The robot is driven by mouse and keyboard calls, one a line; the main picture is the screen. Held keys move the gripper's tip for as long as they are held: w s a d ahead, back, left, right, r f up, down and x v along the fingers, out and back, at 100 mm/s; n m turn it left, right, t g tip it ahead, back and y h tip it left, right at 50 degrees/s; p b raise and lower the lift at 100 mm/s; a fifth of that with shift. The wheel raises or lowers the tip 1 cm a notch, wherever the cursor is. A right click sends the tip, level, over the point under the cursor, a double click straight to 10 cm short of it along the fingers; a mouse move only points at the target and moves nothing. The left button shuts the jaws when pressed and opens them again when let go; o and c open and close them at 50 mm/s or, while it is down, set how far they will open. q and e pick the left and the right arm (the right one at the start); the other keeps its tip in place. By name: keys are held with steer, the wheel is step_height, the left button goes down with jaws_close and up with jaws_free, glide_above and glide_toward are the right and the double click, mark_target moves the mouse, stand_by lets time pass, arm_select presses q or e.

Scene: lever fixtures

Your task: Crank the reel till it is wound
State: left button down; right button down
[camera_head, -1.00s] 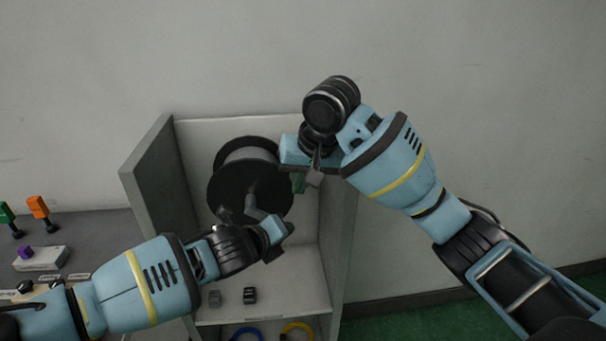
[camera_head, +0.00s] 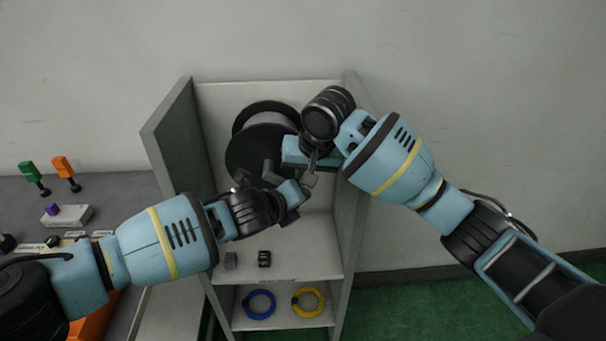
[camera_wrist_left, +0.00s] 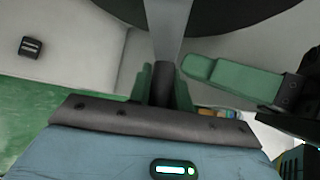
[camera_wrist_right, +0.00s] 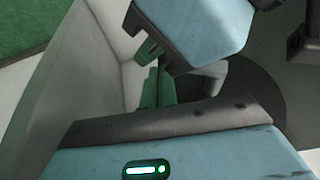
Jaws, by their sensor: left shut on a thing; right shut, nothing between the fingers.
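The reel (camera_head: 262,147) is a grey drum with black flanges, mounted upright in a grey open-fronted cabinet. Its grey crank arm (camera_head: 271,174) shows in front of the flange, and also crosses the top of the left wrist view (camera_wrist_left: 168,30). My left gripper (camera_wrist_left: 163,88) is shut on the dark crank handle (camera_wrist_left: 161,80), with green fingers on both sides of it. My right gripper (camera_wrist_right: 157,88) is shut and empty, just right of the reel and very close to my left gripper. My grippers hide part of the reel's lower right.
The cabinet's side walls (camera_head: 178,135) stand close around both arms. Two small dark blocks (camera_head: 264,258) lie on its shelf, with a blue ring (camera_head: 259,304) and yellow ring (camera_head: 308,302) below. A grey bench with green and orange levers (camera_head: 63,168) is at the left.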

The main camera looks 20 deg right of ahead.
arm_select(q)
steer(key=shift+s+d, duration=0.15)
steer(key=shift+r, duration=0.1)
steer(key=c, duration=1.3)
jaws_free()
steer(key=shift+s+a+r, duration=0.15)
steer(key=shift+a, duration=0.3)
steer(key=v, duration=0.7)
